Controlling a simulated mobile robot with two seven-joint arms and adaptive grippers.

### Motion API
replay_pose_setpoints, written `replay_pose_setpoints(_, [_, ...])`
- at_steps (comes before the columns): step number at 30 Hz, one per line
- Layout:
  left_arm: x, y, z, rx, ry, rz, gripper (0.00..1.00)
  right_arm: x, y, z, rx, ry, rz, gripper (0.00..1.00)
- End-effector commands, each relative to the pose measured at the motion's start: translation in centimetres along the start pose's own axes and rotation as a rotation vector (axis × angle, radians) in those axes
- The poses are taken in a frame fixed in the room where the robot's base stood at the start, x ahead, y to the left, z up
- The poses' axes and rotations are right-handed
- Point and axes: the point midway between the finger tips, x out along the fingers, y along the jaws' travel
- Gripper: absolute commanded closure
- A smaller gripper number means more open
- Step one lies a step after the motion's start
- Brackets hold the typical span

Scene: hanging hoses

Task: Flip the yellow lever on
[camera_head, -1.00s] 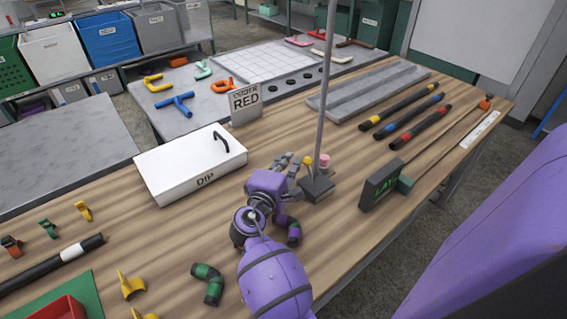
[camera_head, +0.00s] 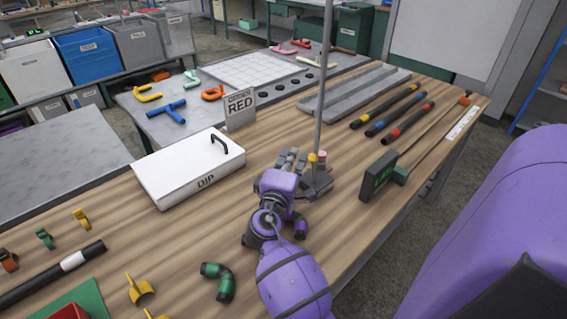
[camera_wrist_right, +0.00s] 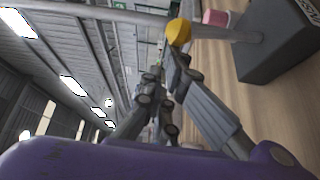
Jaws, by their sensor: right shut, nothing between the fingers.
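The yellow lever (camera_head: 312,157) shows as a small yellow ball knob beside the upright pole, above a dark grey base (camera_head: 318,188). In the right wrist view the yellow knob (camera_wrist_right: 179,31) is at top centre, just beyond my fingertips, beside a pink cylinder (camera_wrist_right: 217,18). A grey stem runs from the knob toward the base. My right gripper (camera_head: 292,158) is shut and empty, just left of the knob; it also shows in the right wrist view (camera_wrist_right: 165,70). I cannot tell whether it touches the knob. My left gripper is not in view.
The thin grey pole (camera_head: 322,90) rises next to my fingers. A white DIP box (camera_head: 185,165) stands to the left. A dark display box (camera_head: 378,177) stands to the right. A green-and-black elbow (camera_head: 218,280) lies near my arm. Striped hoses (camera_head: 405,122) lie behind.

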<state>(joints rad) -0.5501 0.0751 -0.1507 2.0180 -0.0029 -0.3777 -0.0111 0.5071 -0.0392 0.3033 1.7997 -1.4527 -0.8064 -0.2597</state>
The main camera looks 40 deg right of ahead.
Motion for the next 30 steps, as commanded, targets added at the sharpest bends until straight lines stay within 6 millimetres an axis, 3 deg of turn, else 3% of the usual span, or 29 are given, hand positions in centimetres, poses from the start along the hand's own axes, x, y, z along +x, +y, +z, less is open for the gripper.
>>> replay_pose_setpoints(15, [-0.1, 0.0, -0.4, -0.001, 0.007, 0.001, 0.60, -1.1, 1.3, 3.6, -0.003, -0.001, -0.001, 1.00])
replay_pose_setpoints(30, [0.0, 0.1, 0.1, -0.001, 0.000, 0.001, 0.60, -2.0, 1.5, 5.1, -0.001, -0.001, -0.001, 1.00])
